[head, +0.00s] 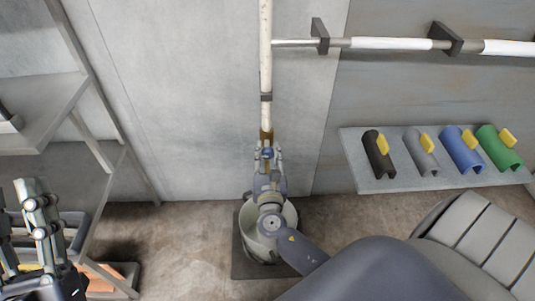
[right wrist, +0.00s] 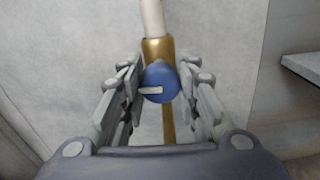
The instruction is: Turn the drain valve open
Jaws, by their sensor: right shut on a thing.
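The drain valve is a brass body (right wrist: 158,50) at the lower end of a white vertical pipe (head: 265,50), with a round blue knob (right wrist: 160,84) bearing a white bar mark. In the right wrist view the mark lies nearly level. My right gripper (head: 268,158) is at the valve, its two fingers (right wrist: 162,85) on either side of the blue knob and shut on it. A brass spout shows below the knob. In the head view the gripper partly hides the valve. My left gripper (head: 35,200) is at the far left, away from the valve; its finger gap is unclear.
A pale bucket (head: 247,222) stands on a dark mat under the valve. A grey shelf (head: 440,178) at right holds black, grey, blue and green half-round pieces with yellow tabs. A side pipe (head: 390,44) runs along the wall. Shelving (head: 60,95) stands at left.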

